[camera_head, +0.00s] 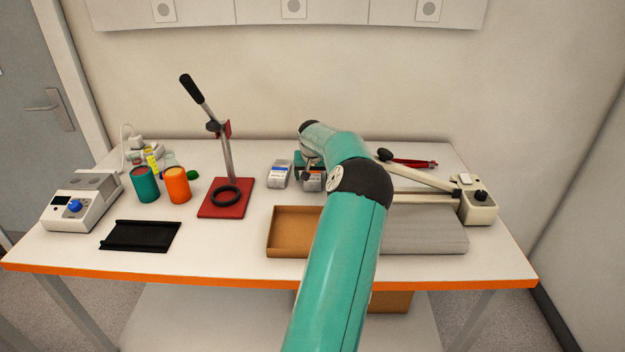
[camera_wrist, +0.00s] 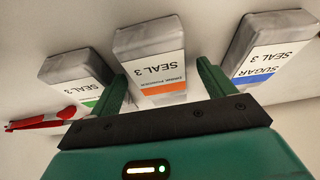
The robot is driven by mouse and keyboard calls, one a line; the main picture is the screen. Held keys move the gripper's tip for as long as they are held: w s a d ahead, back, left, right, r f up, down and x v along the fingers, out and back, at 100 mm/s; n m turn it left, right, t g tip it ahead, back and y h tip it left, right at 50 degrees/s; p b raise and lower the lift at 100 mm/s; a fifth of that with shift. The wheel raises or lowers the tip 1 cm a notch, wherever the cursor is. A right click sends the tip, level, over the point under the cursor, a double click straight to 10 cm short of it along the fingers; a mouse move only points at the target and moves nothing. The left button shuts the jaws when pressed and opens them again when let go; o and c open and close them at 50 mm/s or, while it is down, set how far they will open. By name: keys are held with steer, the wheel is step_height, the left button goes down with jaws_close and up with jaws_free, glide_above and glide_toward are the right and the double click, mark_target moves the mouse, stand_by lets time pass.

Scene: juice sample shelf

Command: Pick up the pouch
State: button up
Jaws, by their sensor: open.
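The middle pouch (camera_wrist: 150,52) has an orange stripe and reads SEAL 3. A green-striped pouch (camera_wrist: 78,72) is on the left, and a blue-striped pouch (camera_wrist: 270,45) reading SUGAR is on the right. My gripper (camera_wrist: 162,73) is open, its green fingers on either side of the middle pouch's lower end; contact cannot be told. In the head view the blue-striped pouch (camera_head: 279,176) shows left of my gripper (camera_head: 312,172), and my arm hides part of the group.
A brown open tray (camera_head: 285,250) lies in front of the pouches. A red-based press stand (camera_head: 225,205) is to the left, and a sealer (camera_head: 478,203) to the right. Red-handled tools (camera_head: 412,163) lie behind it. Orange (camera_head: 178,186) and teal (camera_head: 146,184) cups stand farther left.

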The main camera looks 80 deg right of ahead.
steer(key=shift+f, duration=0.25)
steer(key=shift+c, duration=0.4)
steer(key=c, duration=1)
